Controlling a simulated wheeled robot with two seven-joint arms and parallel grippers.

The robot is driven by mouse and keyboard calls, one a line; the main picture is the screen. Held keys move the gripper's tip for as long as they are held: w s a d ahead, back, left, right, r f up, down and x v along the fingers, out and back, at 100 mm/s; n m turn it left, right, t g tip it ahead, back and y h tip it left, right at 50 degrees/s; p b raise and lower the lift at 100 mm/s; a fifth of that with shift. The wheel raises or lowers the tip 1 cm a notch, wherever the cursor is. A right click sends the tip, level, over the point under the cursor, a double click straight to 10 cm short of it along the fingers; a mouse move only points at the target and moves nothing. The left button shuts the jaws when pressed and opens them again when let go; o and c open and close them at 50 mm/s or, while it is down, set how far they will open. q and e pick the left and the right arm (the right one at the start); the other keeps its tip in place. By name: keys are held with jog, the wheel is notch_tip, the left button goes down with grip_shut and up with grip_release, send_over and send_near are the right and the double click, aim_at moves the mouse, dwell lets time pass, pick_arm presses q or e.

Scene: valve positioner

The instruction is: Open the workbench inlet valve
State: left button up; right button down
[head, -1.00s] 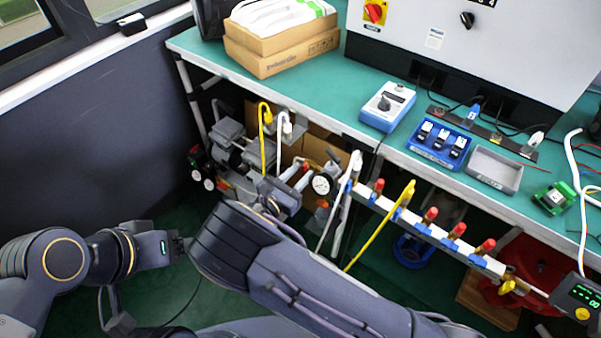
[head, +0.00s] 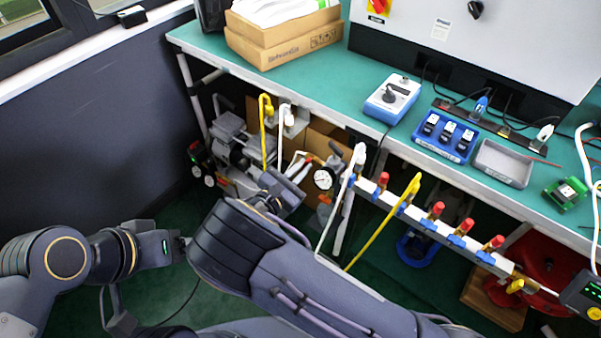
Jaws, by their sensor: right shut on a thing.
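My right gripper (head: 299,166) is at the pipework under the left part of the workbench (head: 300,84), just left of a round white pressure gauge (head: 323,180). Its jaws are shut on a small handle with red on it, which I take to be the inlet valve handle (head: 308,156). The handle is small and partly covered by the fingers, so its exact angle is hard to tell. The valve body behind is mostly hidden by the gripper and wrist. My left arm comes in from the left, low down.
A yellow hose (head: 265,135) and a white hose (head: 281,135) rise beside the gripper. A manifold with red-capped valves (head: 437,210) runs along the bench front on the right. A grey pump unit (head: 232,145) stands behind. Boxes (head: 282,45) and a blue meter (head: 391,100) are on the bench.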

jog(key=shift+s+d+f+m+b, duration=0.1)
jog(key=shift+f+m+b, duration=0.1)
jog(key=shift+m+b, duration=3.55)
jog(key=shift+f+m+b, duration=0.15)
jog(key=shift+m+b, duration=3.5)
jog(key=shift+b, duration=0.15)
jog(key=c, duration=1.5)
grip_release()
jog(key=shift+r, duration=0.1)
